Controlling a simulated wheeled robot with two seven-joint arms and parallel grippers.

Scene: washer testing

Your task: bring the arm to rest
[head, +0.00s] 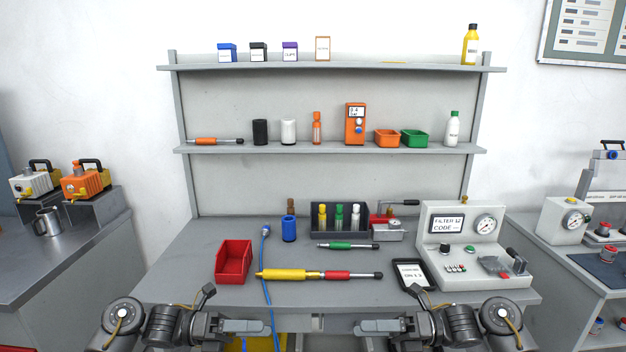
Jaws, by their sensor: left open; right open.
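My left gripper (268,326) is at the bottom of the head view, left of centre, in front of the workbench's front edge. It is open and nothing shows between its fingers. My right gripper (360,327) is at the bottom right of centre, also in front of the bench edge. It is open and empty. The two grippers point toward each other with a gap between them. Both arms are bent low, apart from the objects on the bench. The lower parts of the arms are cut off by the picture's edge.
The workbench (190,262) holds a red bin (233,262), a yellow tool (290,274), a black-framed tablet (412,275) and a grey test unit (466,245). A blue cable (265,280) hangs over the front edge near my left gripper. Shelves with bottles and boxes stand behind.

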